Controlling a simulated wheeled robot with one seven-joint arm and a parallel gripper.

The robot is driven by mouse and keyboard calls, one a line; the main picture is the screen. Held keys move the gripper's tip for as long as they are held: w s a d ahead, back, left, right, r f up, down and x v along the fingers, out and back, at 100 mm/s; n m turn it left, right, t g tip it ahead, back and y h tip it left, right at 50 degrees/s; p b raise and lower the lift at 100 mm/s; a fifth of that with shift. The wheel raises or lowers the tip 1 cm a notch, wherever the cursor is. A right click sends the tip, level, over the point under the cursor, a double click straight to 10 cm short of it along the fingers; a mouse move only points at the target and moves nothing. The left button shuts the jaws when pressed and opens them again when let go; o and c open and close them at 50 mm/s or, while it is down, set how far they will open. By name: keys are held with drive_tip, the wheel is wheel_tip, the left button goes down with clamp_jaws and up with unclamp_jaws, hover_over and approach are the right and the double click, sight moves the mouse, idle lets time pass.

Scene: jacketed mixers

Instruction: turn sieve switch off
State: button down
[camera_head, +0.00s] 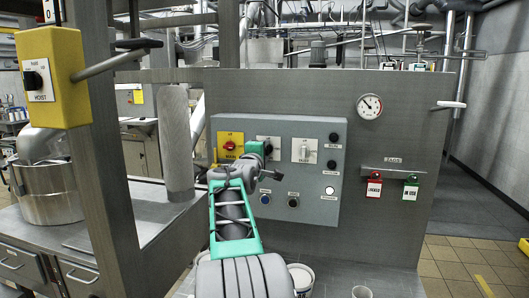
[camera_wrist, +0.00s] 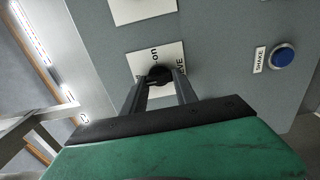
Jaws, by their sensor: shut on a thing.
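The sieve switch is a black knob (camera_wrist: 159,72) on a square white plate (camera_wrist: 173,56) fixed to the grey control panel. In the wrist view its label is partly covered; "on" and "VE" can be read. My gripper (camera_wrist: 158,84) has one finger on each side of the knob and is shut on it. In the head view my gripper (camera_head: 266,150) reaches the panel from the front, in front of the lower part of the switch plate (camera_head: 268,140). The knob's exact angle is hard to tell because the fingers hide part of it.
The grey panel (camera_head: 325,190) also carries a yellow plate with a red knob (camera_head: 229,145), a white switch (camera_head: 304,150) and several push buttons. A blue button labelled SHAKE (camera_wrist: 282,56) is beside the switch. A yellow hoist box (camera_head: 52,78) stands at the left.

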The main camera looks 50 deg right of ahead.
idle(0.3)
drive_tip(key=c, duration=1)
unclamp_jaws()
drive_tip(key=shift+o, duration=0.2)
drive_tip(key=b+v, duration=0.3)
drive_tip(key=v, duration=0.4)
drive_tip(key=shift+a, duration=0.4)
drive_tip(key=shift+s, duration=0.15)
